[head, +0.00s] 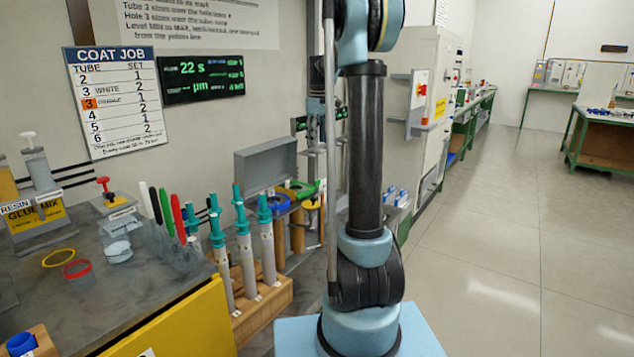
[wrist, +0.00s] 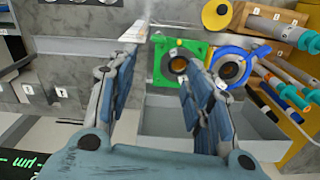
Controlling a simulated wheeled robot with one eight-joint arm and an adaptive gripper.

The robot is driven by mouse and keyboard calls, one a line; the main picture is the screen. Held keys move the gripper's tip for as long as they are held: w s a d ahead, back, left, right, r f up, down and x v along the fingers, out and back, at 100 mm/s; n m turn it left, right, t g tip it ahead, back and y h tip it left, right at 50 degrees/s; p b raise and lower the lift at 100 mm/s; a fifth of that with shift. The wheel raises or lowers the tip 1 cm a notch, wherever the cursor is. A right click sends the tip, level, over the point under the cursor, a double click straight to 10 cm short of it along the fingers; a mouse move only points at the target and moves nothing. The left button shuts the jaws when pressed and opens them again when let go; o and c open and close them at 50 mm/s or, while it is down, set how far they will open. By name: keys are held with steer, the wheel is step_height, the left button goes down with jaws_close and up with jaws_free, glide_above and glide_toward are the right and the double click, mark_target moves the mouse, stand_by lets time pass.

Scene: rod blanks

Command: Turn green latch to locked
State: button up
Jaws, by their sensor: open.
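The green latch (wrist: 163,62) is a green square plate around a dark round opening in the wrist view. A green part also shows beside the grey box in the head view (head: 306,190), partly hidden by other things. Whether the latch stands locked cannot be told. My gripper (wrist: 158,66) is open. In the wrist view its left finger is left of the green plate, and its right finger overlaps the plate's lower right side. Nothing shows held between the fingers; contact with the latch cannot be told.
A blue ring clamp (wrist: 256,53) sits right of the green plate. A grey open box (wrist: 165,120) lies below both. Teal-capped tubes stand in a wooden rack (head: 262,306). A grey counter (head: 110,290) is at left. The floor at right is clear.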

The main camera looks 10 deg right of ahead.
mark_target(318, 181)
step_height(318, 181, down, 18)
steer(key=shift+w+r, duration=0.15)
steer(key=shift+r, duration=0.1)
stand_by(0.5)
steer(key=c, duration=1)
